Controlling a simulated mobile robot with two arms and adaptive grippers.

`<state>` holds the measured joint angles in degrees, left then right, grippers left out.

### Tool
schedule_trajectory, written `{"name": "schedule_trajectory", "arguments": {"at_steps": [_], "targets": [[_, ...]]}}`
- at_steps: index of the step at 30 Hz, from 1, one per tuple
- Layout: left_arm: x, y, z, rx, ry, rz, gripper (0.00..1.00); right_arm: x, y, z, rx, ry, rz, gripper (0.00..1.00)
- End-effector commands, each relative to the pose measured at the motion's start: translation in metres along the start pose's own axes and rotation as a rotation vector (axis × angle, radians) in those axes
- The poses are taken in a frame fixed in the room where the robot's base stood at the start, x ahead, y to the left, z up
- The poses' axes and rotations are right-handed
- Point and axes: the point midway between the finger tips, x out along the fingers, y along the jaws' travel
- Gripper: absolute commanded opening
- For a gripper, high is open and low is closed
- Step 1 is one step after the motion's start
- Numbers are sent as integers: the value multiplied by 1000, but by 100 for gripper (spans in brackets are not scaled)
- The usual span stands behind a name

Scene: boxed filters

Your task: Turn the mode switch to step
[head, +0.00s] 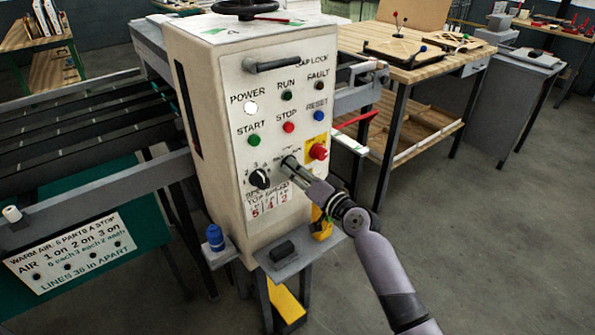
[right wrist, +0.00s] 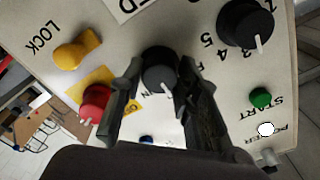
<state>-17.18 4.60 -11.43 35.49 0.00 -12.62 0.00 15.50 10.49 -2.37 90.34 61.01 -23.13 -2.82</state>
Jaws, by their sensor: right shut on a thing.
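The control panel (head: 232,115) is the pale front of a cabinet in the middle of the head view. The mode switch (right wrist: 158,68) is a round black knob with a light pointer line, seen in the right wrist view. My right gripper (head: 291,163) reaches the panel from the lower right and hides the switch in the head view. In the right wrist view its two dark fingers (right wrist: 160,82) sit on either side of the knob, shut on it. The mode lettering is mostly covered, so I cannot read the setting. My left gripper is not in view.
A numbered black speed knob (head: 260,179) sits left of the gripper. A red stop button on yellow (head: 318,151) is close on the right; a yellow lock knob (right wrist: 78,54) also shows. Green start (head: 254,140), red stop (head: 289,127) and blue reset buttons (head: 320,116) are above.

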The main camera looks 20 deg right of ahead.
Motion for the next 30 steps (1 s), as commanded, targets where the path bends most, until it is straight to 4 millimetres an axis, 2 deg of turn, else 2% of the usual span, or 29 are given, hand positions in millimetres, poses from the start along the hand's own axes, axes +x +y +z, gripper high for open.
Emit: {"name": "schedule_trajectory", "arguments": {"at_steps": [12, 13, 21, 30], "targets": [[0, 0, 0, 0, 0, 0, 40, 0, 1, 0, 7, 0, 1, 2], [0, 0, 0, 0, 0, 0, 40, 0, 1, 0, 7, 0, 1, 32], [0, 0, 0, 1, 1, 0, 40, 0, 0, 0, 6, 0, 0, 50], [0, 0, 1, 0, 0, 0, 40, -1, 0, 0, 6, 0, 0, 50]]}}
